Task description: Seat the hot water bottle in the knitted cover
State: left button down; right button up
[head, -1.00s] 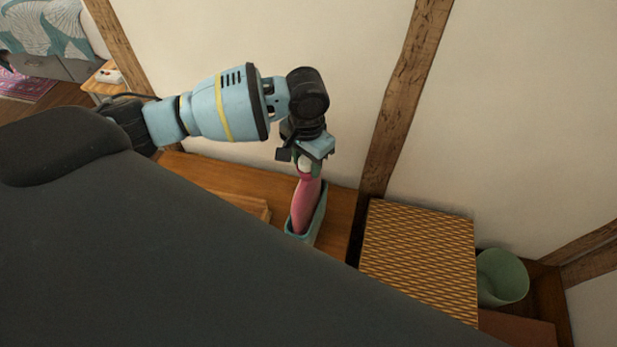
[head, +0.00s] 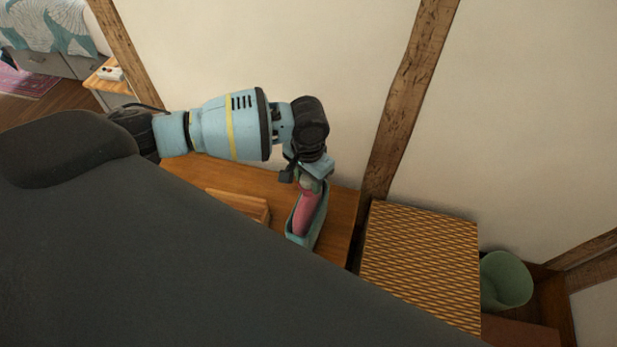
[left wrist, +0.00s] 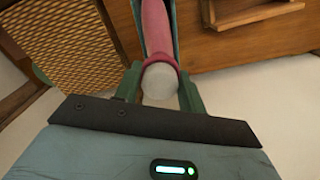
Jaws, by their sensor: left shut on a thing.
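The pink hot water bottle (head: 307,209) stands inside the teal knitted cover (head: 293,224) on the wooden surface, its lower part hidden by the cover's walls. In the left wrist view the bottle (left wrist: 157,35) shows its white stopper (left wrist: 160,80) toward the camera, with a teal strip of the cover (left wrist: 136,28) beside it. My left gripper (head: 313,181) is above the cover, shut on the neck end of the bottle. Its green fingers (left wrist: 158,88) sit on both sides of the stopper in the wrist view. My right gripper is not in view.
A wooden tray-like piece (head: 240,205) lies left of the cover on the wooden top (head: 190,172). A woven-patterned box (head: 420,260) stands to the right, with a green bin (head: 505,280) beyond it. The wall with a timber post (head: 400,110) is close behind.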

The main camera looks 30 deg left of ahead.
pick_arm(q)
jog(key=shift+w, duration=0.1)
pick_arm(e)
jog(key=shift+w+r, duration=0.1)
pick_arm(q)
jog(key=c, duration=0.8)
grip_release()
jog(key=shift+f, duration=0.1)
jog(key=shift+c, duration=0.2)
notch_tip(320, 180, up, 12)
jog(key=p, duration=0.1)
jog(key=shift+p, duration=0.35)
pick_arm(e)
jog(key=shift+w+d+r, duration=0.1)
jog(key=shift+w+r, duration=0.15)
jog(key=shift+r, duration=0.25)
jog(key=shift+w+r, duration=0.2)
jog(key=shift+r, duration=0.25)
